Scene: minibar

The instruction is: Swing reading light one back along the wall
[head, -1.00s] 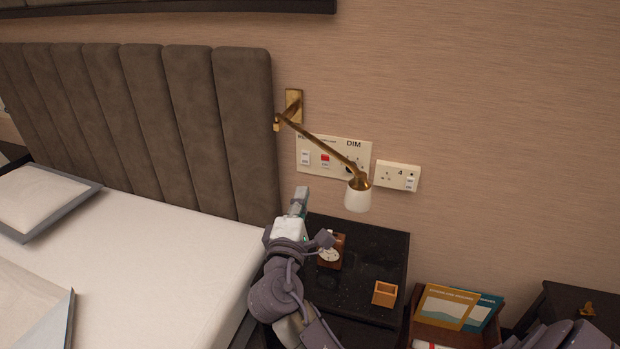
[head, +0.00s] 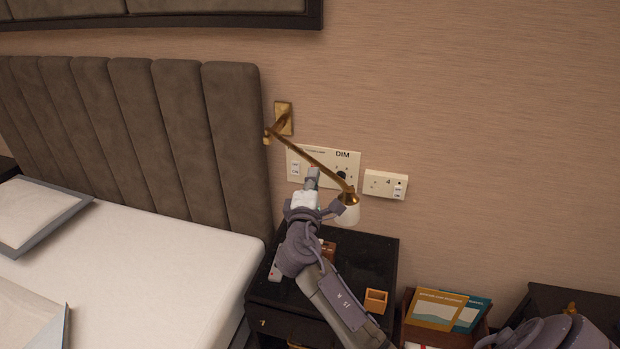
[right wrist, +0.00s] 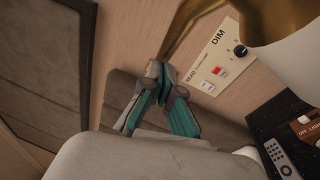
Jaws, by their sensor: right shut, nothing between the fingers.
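The reading light has a brass arm (head: 312,158) on a wall bracket (head: 283,118) beside the headboard. The arm slants out and down to the right and ends in a white shade (head: 347,214) above the nightstand. My right gripper (head: 312,176) is shut and empty, just below the brass arm and left of the shade, which my wrist partly hides. In the right wrist view, the shut fingertips (right wrist: 155,68) are close to the brass arm (right wrist: 190,30), and the shade (right wrist: 290,65) is at upper right. I cannot tell whether they touch the arm. My left gripper is out of view.
The dark nightstand (head: 376,255) holds an orange box (head: 376,301) and a remote (right wrist: 282,158). The padded headboard (head: 232,150) and bed (head: 165,270) lie left.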

